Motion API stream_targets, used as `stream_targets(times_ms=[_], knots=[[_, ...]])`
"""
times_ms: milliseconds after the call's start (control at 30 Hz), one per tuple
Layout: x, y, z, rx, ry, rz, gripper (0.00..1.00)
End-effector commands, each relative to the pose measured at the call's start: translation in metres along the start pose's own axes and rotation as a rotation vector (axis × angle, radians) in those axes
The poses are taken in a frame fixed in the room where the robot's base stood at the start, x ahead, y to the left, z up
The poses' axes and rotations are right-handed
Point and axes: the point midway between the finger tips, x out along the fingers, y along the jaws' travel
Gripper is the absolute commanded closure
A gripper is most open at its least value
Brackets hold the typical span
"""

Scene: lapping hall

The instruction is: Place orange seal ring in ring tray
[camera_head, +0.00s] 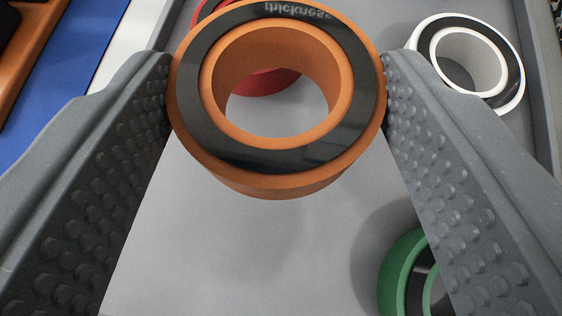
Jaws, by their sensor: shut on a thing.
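The orange seal ring (268,185) has a black band on its top face with the word "thickness" on it. My gripper (278,95) is shut on it, one finger pressed to each side. I look down through its hole onto the grey floor of the ring tray (220,250). The ring appears to be above the tray; how large the gap is I cannot tell. A red ring (264,84) lies behind it, mostly hidden by the orange ring.
A white ring (433,38) with a black band lies in the tray at the upper right, near the tray wall (538,70). A green ring (395,272) is at the lower right, partly behind my right finger. Left of the tray are a blue surface (62,75) and an orange-brown edge (32,50).

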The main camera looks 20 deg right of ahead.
Motion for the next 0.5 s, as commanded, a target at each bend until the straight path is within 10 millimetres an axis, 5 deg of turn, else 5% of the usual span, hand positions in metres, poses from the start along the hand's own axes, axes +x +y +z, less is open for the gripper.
stream_targets(times_ms=[300,500], knots=[[0.018,0.000,0.033,-0.002,0.000,0.000,0.69],[0.019,-0.001,0.035,0.000,0.001,-0.002,0.69]])
